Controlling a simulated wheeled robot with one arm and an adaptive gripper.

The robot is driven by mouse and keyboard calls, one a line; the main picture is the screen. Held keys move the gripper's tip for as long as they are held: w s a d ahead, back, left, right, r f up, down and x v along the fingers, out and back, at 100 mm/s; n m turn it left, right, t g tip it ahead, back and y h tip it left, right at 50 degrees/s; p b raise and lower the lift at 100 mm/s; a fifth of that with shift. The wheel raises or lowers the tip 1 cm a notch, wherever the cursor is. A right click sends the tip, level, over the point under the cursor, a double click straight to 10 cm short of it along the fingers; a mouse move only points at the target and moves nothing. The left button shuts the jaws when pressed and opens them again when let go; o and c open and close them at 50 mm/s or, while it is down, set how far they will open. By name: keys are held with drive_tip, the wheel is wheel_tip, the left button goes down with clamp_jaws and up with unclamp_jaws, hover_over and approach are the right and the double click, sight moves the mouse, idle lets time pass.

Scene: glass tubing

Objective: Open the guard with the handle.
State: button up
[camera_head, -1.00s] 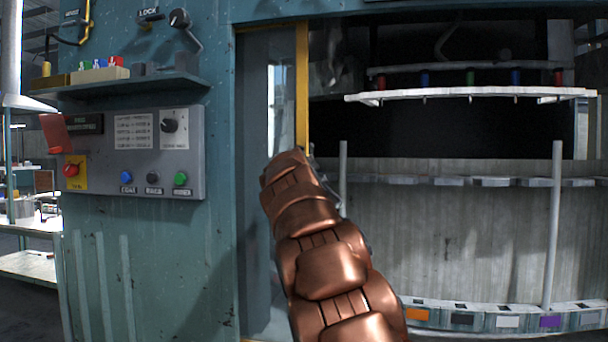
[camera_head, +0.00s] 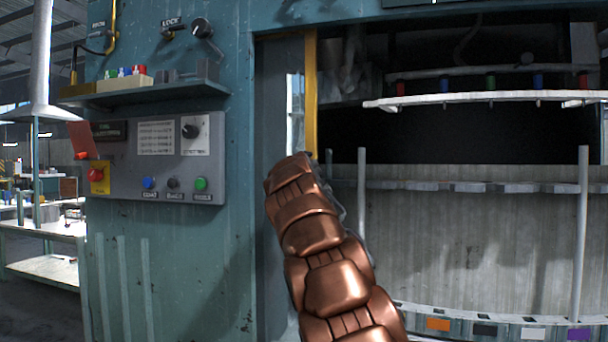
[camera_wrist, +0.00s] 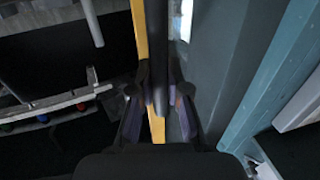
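The guard (camera_head: 277,110) is a dark grey sliding panel with a yellow edge strip, at the left side of the machine opening. Most of the opening to its right is uncovered. In the wrist view the guard's grey face (camera_wrist: 215,75) is right of the yellow strip. The handle (camera_wrist: 158,60) is a dark upright bar in front of that strip. My gripper (camera_wrist: 159,88) has one finger on each side of the handle, seemingly closed against it. In the head view my copper arm hides the gripper and the handle.
A control panel (camera_head: 150,160) with knobs and coloured buttons is on the teal cabinet wall left of the guard. A shelf (camera_head: 145,92) and a lock lever (camera_head: 203,30) are above it. Inside the opening are a white rack (camera_head: 480,99) and upright posts (camera_head: 582,230).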

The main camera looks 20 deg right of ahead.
drive_tip(key=o, duration=0.5)
drive_tip(key=shift+c, duration=0.2)
drive_tip(key=shift+s+a, duration=0.1)
drive_tip(key=v, duration=1.1)
drive_tip(key=shift+s+a, duration=0.2)
drive_tip(key=shift+s, duration=0.1)
idle(0.5)
